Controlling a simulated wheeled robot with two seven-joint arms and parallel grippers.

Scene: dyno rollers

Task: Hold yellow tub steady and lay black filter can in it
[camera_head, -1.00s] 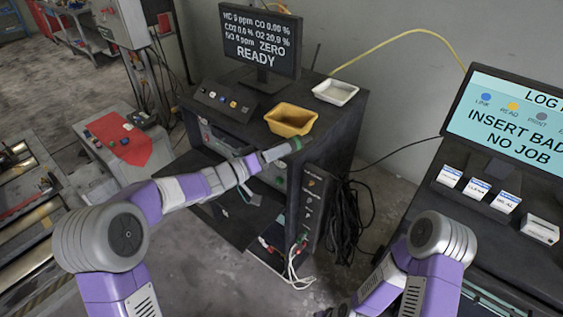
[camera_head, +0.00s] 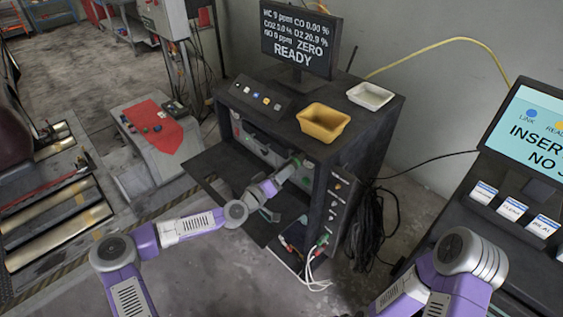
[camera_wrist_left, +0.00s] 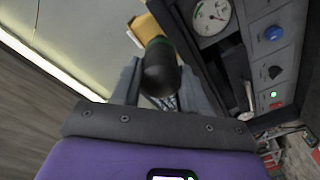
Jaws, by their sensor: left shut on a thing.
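The yellow tub (camera_head: 322,135) stands on top of the dark analyser cabinet, near its front edge, and looks empty. Part of it shows past the can in the left wrist view (camera_wrist_left: 144,27). The black filter can (camera_wrist_left: 160,68) is between the fingers of my left gripper (camera_wrist_left: 158,92), which is shut on it. In the head view my left gripper (camera_head: 290,168) is in front of the cabinet, below the tub and apart from it. The can is barely visible there. My right arm shows at the lower right, but its gripper is out of view.
A white tray (camera_head: 369,97) stands beside the tub, behind and to the right. The monitor (camera_head: 299,45) and a button panel (camera_head: 258,95) take up the cabinet's back and left. Black cables (camera_head: 375,230) hang at its right side. A console with labelled boxes stands at the right.

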